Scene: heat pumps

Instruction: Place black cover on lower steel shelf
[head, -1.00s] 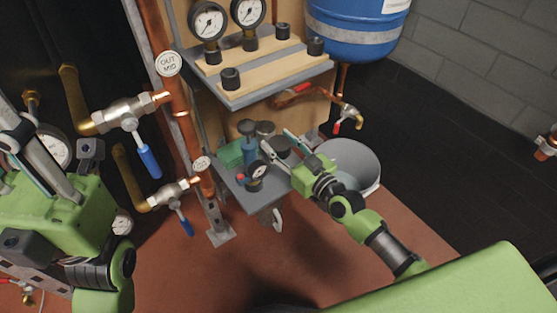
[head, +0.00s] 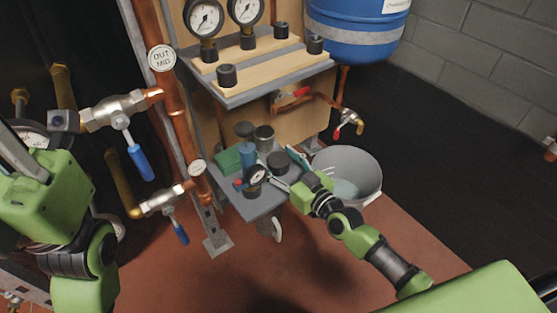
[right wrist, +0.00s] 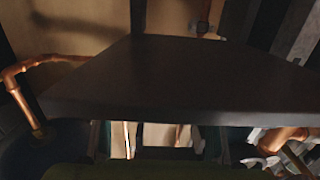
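The black cover (head: 278,162), a short dark cylinder, sits on the lower steel shelf (head: 258,208) near its right side. My right gripper (head: 291,170) is just to the right of it, with its fingers spread and nothing held between them. Whether a finger still touches the cover is too small to tell. In the right wrist view the finger area (right wrist: 160,140) shows low in the picture, apart and empty. My left gripper (head: 22,152) is at the left edge, partly cut off, away from the shelf.
The lower shelf also holds a small gauge (head: 255,176), a green box (head: 228,160) and a metal can (head: 264,137). The upper shelf (head: 262,82) with similar black caps overhangs behind. A bucket (head: 347,170) stands at right. A dark slab (right wrist: 180,75) fills the right wrist view.

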